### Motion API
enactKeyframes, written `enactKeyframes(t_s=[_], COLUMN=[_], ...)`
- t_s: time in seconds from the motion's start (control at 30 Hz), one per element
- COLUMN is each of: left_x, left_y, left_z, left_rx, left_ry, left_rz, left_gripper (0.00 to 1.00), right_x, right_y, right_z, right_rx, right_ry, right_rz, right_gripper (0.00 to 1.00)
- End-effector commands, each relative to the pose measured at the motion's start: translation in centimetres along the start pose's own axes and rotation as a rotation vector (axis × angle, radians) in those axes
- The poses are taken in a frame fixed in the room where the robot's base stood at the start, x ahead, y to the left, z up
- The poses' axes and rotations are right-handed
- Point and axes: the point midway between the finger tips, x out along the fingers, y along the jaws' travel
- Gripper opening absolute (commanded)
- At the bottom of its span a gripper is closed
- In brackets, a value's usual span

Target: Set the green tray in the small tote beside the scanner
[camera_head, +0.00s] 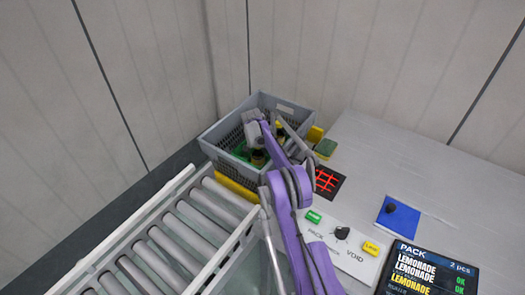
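A grey slatted crate (219,138) stands at the back, at the end of the roller conveyor. Inside it green pieces (240,151) and small dark and yellow things show, partly hidden; I cannot tell which is a tray. My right gripper (258,135), on a purple arm, reaches over and into the crate. Its fingertips are small and partly hidden, so I cannot tell if it is open or holds anything. The scanner's black window with a red grid (328,183) lies on the counter just right of the arm. My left gripper is not in view.
A panel (345,250) marked PACK and VOID has a green button, a black knob and a yellow button. A blue square (398,218) bears a dark object. A screen (428,272) lists lemonade. The counter's back right is clear.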

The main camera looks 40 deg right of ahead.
Motion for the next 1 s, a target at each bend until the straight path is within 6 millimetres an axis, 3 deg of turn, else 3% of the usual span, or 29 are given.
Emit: enactKeyframes(t_s=[0.4,0.6,1.0], left_x=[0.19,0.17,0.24], left_y=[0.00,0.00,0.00], left_z=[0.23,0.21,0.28], left_rx=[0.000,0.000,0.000], left_ry=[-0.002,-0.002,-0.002], left_rz=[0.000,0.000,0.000], left_gripper=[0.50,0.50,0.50], right_x=[0.52,0.50,-0.08], right_y=[0.02,0.01,-0.01], right_z=[0.13,0.13,0.21], right_rx=[0.000,0.000,0.000], right_ry=[0.001,0.001,0.000], right_rz=[0.000,0.000,0.000], right_gripper=[0.00,0.39,0.40])
